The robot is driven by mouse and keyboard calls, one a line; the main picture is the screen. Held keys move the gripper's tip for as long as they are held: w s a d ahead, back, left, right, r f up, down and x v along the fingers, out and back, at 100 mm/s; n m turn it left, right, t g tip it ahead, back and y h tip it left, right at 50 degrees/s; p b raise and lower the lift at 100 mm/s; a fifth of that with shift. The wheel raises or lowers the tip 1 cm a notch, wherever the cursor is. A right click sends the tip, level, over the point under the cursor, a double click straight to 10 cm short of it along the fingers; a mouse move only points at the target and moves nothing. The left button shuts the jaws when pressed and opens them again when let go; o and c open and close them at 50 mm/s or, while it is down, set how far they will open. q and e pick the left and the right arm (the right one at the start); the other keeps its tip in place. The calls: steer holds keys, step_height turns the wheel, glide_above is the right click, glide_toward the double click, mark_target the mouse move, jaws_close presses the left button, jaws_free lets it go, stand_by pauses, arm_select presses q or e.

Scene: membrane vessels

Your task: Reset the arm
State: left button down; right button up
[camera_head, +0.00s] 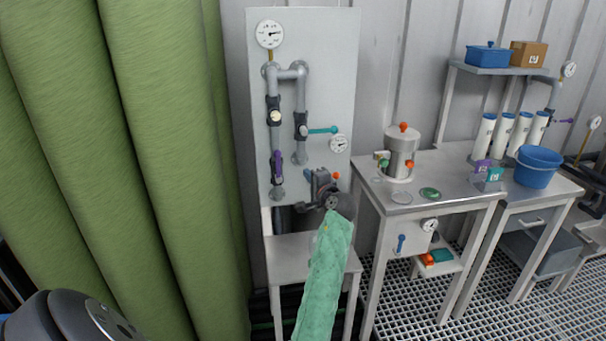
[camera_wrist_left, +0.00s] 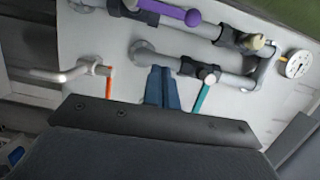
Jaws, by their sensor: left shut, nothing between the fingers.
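My left gripper (camera_head: 314,180) is in front of the lower part of the pale pipe panel (camera_head: 325,60) in the head view. In the left wrist view its blue fingers (camera_wrist_left: 163,88) are together and empty. They appear between the orange-handled tap (camera_wrist_left: 108,82) and the teal lever (camera_wrist_left: 202,97), with panel behind them. I cannot tell how far the fingertips are from the panel. The purple handle (camera_wrist_left: 180,13) lies beyond them in that view. My right gripper is in neither view.
A green cloth-like length (camera_head: 325,275) runs up from the bottom to the gripper. A low white bench (camera_head: 285,250) is under the panel. A steel vessel (camera_head: 401,155) and a blue tub (camera_head: 537,167) stand on benches to the right. Green rolls (camera_head: 150,150) fill the left.

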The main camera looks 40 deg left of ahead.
arm_select(q)
steer(key=shift+v, duration=1.35)
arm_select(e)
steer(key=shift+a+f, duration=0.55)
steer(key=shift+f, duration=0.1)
